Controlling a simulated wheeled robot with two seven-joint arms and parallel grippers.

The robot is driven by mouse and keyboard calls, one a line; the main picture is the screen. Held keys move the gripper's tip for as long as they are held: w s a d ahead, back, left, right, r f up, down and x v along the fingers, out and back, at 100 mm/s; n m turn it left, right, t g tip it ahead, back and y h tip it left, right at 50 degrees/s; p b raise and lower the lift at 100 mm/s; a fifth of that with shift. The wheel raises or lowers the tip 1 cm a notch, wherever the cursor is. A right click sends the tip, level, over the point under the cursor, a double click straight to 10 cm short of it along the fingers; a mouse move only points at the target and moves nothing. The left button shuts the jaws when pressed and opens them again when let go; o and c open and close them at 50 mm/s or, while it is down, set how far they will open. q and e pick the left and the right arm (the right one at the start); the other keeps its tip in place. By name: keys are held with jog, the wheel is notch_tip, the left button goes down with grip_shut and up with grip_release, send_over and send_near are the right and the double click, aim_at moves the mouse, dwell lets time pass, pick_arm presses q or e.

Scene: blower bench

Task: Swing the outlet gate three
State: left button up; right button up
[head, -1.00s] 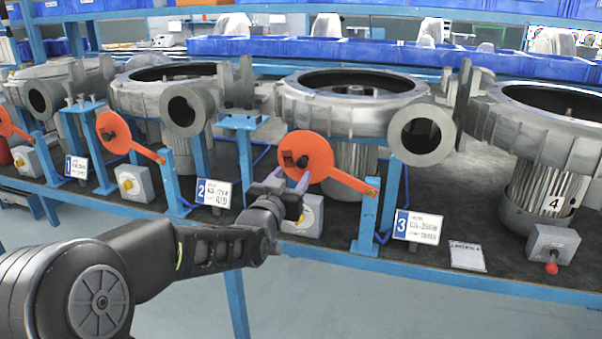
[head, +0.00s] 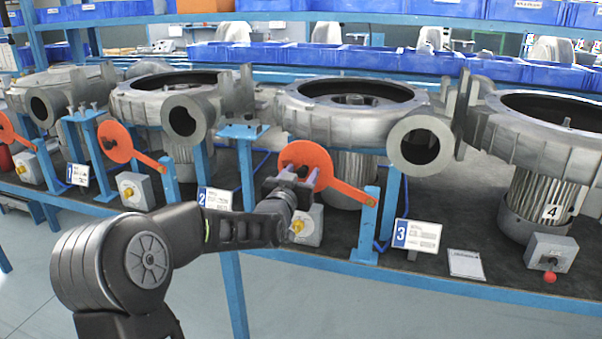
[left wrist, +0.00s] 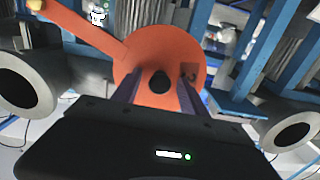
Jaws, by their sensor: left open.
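Outlet gate three is an orange disc (head: 318,158) on an orange arm, pivoted on a blue post (head: 366,235) beside the sign marked 3 (head: 416,236). The disc hangs to the left of the post, apart from the open round outlet (head: 420,146) of the blower. My left gripper (head: 297,178) is open in front of the disc and partly hides it. In the left wrist view the disc (left wrist: 150,55) fills the middle, and its black knob (left wrist: 159,82) shows between the open fingers (left wrist: 158,95). Contact cannot be told. My right gripper is out of view.
A switch box (head: 308,226) with a yellow knob stands just below my left gripper. Other orange gates (head: 115,142) and blowers (head: 172,95) line the bench to the left. A box with a red knob (head: 551,253) is at right. The floor in front is clear.

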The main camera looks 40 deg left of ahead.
pick_arm(q)
jog(key=shift+c, duration=0.3)
grip_shut()
dwell(1.1)
